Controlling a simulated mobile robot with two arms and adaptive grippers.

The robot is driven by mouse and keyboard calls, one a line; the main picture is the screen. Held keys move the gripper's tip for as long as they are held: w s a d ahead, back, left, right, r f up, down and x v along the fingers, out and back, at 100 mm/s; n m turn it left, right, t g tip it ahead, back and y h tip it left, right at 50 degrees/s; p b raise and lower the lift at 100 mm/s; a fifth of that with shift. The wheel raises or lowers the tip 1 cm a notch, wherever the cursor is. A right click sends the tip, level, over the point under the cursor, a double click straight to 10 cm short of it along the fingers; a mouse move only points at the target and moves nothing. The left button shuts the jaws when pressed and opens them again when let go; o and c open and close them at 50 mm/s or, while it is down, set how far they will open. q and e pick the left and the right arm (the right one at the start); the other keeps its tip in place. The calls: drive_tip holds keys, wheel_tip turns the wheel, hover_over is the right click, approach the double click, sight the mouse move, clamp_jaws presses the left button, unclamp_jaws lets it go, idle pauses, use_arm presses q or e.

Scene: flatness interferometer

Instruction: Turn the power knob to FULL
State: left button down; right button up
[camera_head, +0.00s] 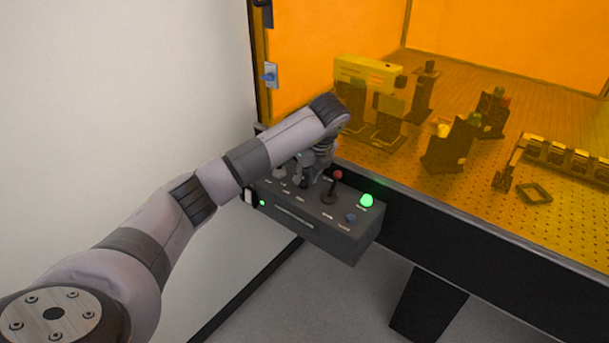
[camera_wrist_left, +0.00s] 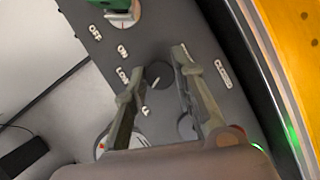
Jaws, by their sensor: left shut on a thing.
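The dark control box (camera_head: 300,222) juts out from the front edge of the bench. In the left wrist view its top carries a round black knob (camera_wrist_left: 158,75) with a white pointer line, which I take as the power knob. In the head view the gripper hides most of this knob. My right gripper is not in view.
An orange enclosure with optics on a perforated plate (camera_head: 475,208) stands behind. A white wall is on the left.

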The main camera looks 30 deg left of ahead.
use_arm(q)
drive_tip(key=shift+w+n+g, duration=0.1)
drive_tip(key=shift+n+g, duration=0.2)
drive_tip(key=shift+n, duration=0.6)
drive_tip(key=c, duration=1.4)
unclamp_jaws()
drive_tip(key=shift+c, duration=0.2)
drive_tip(key=shift+o, duration=0.5)
drive_tip(key=v, duration=1.2)
drive_tip(key=shift+d, duration=0.1)
